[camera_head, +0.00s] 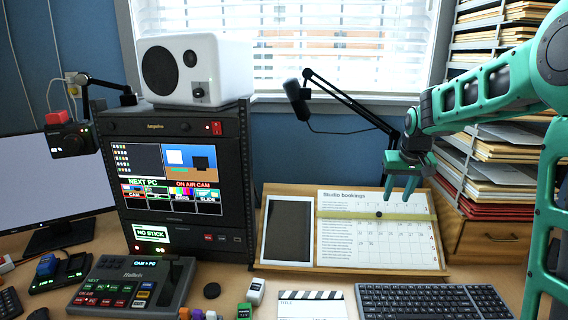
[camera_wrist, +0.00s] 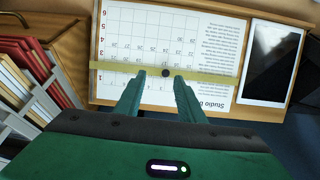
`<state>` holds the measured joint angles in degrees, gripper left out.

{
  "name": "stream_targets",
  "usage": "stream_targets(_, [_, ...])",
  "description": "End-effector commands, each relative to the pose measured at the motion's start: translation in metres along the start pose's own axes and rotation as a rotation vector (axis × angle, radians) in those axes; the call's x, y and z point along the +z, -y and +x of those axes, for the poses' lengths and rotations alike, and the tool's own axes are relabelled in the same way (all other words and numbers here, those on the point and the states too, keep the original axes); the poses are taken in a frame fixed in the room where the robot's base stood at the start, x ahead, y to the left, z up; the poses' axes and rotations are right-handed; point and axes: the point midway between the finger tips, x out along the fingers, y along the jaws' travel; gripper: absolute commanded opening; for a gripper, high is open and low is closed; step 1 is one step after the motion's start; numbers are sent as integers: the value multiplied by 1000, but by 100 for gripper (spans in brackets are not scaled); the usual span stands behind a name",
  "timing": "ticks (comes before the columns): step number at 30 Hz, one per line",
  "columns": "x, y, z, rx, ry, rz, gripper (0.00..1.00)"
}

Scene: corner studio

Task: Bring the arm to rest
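My arm (camera_head: 483,90) is green and reaches in from the right, raised above the desk. My gripper (camera_head: 401,188) points down in front of the wall calendar-style "Studio bookings" board (camera_head: 340,250). In the wrist view, the two green fingers of my gripper (camera_wrist: 158,78) are apart with a gap between them. A yellow-green strip (camera_wrist: 115,74) with a dark round knob (camera_wrist: 166,73) crosses the board and shows beyond the fingertips. The strip also shows in the head view (camera_head: 345,214). I see nothing held between the fingers.
A tablet (camera_head: 287,231) leans beside the board. A keyboard (camera_head: 430,300), clapperboard (camera_head: 311,305) and switcher panel (camera_head: 133,286) lie in front. A microphone on a boom arm (camera_head: 345,100) stands behind my gripper. Shelves of folders (camera_head: 495,170) are close on the right. A rack monitor (camera_head: 170,180) stands left.

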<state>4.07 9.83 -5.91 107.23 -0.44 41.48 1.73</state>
Motion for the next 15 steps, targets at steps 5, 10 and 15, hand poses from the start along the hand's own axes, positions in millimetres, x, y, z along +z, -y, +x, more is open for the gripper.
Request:
stream_targets(5, [79,-43,-38,35,72,80,36])
stream_targets(10, [168,-74,-67,58,155,164,36])
stream_targets(15, [260,-93,-88,66,237,247,36])
